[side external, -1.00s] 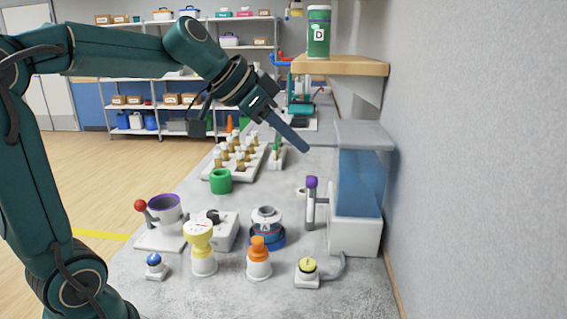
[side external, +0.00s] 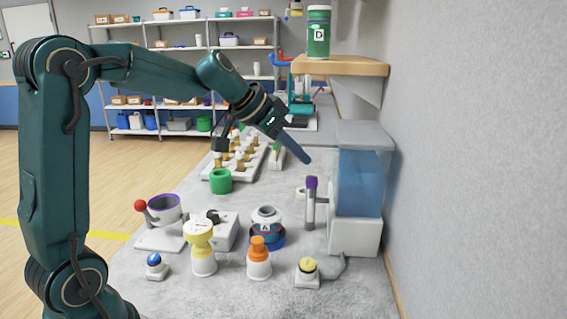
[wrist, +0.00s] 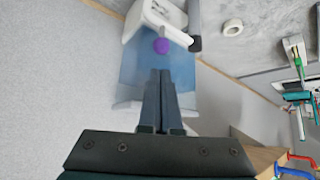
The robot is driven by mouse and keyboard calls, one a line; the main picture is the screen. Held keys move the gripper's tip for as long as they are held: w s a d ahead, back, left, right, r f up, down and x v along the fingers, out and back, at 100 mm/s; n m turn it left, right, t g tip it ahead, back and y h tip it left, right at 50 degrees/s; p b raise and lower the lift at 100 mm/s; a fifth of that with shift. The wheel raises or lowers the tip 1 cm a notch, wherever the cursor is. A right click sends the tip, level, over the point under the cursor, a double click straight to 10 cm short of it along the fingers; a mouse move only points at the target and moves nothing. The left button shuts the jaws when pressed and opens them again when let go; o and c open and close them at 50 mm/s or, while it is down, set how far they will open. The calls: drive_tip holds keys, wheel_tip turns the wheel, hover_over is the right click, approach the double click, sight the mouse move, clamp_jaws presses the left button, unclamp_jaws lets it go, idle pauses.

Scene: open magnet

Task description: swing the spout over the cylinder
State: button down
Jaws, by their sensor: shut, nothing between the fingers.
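The spout post (side external: 311,212) is grey and upright, with a purple top (side external: 312,183), at the left side of the blue water tank (side external: 360,185). The purple top also shows in the wrist view (wrist: 162,45), just beyond my fingertips. My gripper (side external: 308,161) is shut and empty, tilted down, a little above the purple top in the side view. In the wrist view its fingers (wrist: 160,73) are together in front of the tank (wrist: 130,72). Which thing is the cylinder is unclear; a green hollow cylinder (side external: 221,181) stands left of the spout.
A rack of vials (side external: 235,160) is behind. The wall and a wooden shelf (side external: 340,66) bound the right side.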

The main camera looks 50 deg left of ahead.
drive_tip(key=x, duration=0.6)
drive_tip(key=shift+w+f, duration=0.15)
drive_tip(key=shift+f, duration=0.05)
drive_tip(key=shift+s+a+m+h, duration=0.35)
drive_tip(key=shift+m+h, duration=0.15)
drive_tip(key=shift+m, duration=0.1)
drive_tip(key=s+a+m+g+h, duration=0.2)
drive_tip(key=a+m+g+h, duration=0.1)
drive_tip(key=a+m, duration=0.3)
drive_tip(key=shift+a+m+h, duration=0.35)
drive_tip(key=shift+m+h, duration=0.05)
drive_tip(key=shift+h, duration=0.1)
idle(0.5)
drive_tip(key=shift+a, duration=0.15)
drive_tip(key=shift+r, duration=0.15)
idle(0.5)
drive_tip(key=shift+v, duration=2.45)
